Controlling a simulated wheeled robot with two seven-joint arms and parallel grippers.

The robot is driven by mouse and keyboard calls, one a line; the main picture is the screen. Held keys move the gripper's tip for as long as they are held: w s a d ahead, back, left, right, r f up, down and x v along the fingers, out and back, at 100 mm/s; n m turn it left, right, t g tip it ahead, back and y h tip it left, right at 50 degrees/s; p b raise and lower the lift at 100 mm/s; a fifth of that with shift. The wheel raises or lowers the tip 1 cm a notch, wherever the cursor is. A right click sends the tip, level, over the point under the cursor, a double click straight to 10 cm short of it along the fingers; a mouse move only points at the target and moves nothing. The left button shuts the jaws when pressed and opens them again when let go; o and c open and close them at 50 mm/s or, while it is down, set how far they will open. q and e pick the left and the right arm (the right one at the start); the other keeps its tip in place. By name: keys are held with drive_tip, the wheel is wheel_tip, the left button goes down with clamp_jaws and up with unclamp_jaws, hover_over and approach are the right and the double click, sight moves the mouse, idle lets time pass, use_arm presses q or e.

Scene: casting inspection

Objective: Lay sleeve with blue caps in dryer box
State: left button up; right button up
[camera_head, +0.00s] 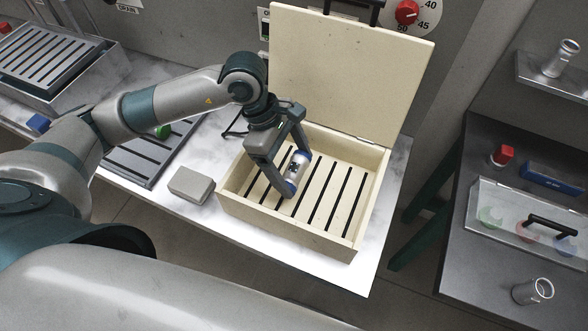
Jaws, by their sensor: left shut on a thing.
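The sleeve with blue caps (295,171) is a short pale cylinder with dark marks and a blue cap at each end. My left gripper (285,176) points down into the dryer box and is shut on the sleeve. The dryer box (289,229) is cream coloured, with a slatted floor and its lid (350,75) standing open at the back. The sleeve is over the slats, tilted in the picture; I cannot tell whether it touches them. My right gripper is not in view.
A grey block (191,185) lies left of the box on the marble top. A slotted metal tray (50,65) stands at the far left. On the right, a dark bench holds a clear-lidded case (528,226), a red-topped item (502,155) and a metal sleeve (533,291).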

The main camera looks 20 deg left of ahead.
use_arm(q)
wheel_tip(320, 180, down, 2)
drive_tip(key=shift+f+p, duration=0.15)
drive_tip(key=shift+p, duration=0.2)
drive_tip(key=shift+f, duration=0.2)
drive_tip(key=o, duration=1.4)
drive_tip(key=shift+c, duration=0.2)
drive_tip(key=shift+r, duration=0.25)
